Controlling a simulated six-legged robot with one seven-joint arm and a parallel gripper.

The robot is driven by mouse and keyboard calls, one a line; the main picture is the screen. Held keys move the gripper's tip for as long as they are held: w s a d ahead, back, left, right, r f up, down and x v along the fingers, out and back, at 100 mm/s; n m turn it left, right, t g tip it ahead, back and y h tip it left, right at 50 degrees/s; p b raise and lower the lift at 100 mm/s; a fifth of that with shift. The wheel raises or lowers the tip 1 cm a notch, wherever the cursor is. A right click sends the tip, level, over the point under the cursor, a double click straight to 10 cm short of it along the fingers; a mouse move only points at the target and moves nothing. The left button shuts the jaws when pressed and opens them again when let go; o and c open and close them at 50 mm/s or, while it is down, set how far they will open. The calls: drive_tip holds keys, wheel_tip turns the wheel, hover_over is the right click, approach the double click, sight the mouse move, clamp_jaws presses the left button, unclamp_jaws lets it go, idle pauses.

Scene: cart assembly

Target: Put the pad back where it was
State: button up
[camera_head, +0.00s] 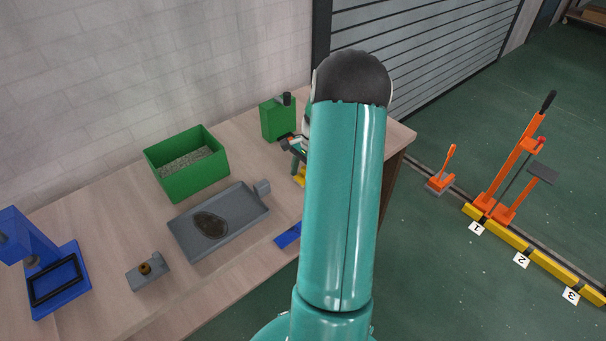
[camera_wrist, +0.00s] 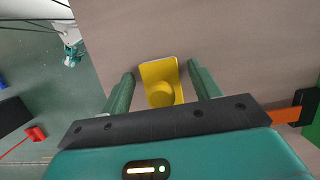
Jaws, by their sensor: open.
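In the head view only a sliver of yellow (camera_head: 300,176) shows beside my arm, which hides the rest. A flat blue piece (camera_head: 288,235) lies at the table's front edge, partly behind my arm.
On the table (camera_head: 110,205) are a green bin (camera_head: 187,185) of grey material, a grey tray (camera_head: 235,240) with a dark patch, a grey block (camera_head: 148,275), a blue press-like stand (camera_head: 60,290) and a green box (camera_head: 278,120). Orange floor equipment (camera_head: 512,175) stands right, beside numbered yellow blocks (camera_head: 505,237).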

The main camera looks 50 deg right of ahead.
drive_tip(key=v, duration=1.2)
drive_tip(key=shift+r, duration=0.2)
drive_tip(key=w+a+r+n+h, duration=0.2)
drive_tip(key=a+r+n, duration=0.35)
drive_tip(key=a, duration=0.65)
drive_tip(key=w+a+r+n+h, duration=0.15)
drive_tip(key=a+r+n, duration=0.25)
drive_tip(key=a+r, duration=0.55)
drive_tip(key=s+a+n+t, duration=0.2)
drive_tip(key=s+a+n, duration=0.3)
drive_tip(key=a, duration=0.6)
drive_tip(key=s+a+f+n+t, duration=0.1)
drive_tip(key=s+a+n, duration=0.4)
drive_tip(key=a, duration=0.6)
drive_tip(key=shift+s+a+n+t, duration=0.25)
drive_tip(key=shift+n+t, duration=0.3)
drive_tip(key=shift+t, duration=0.35)
drive_tip(key=shift+f, duration=0.1)
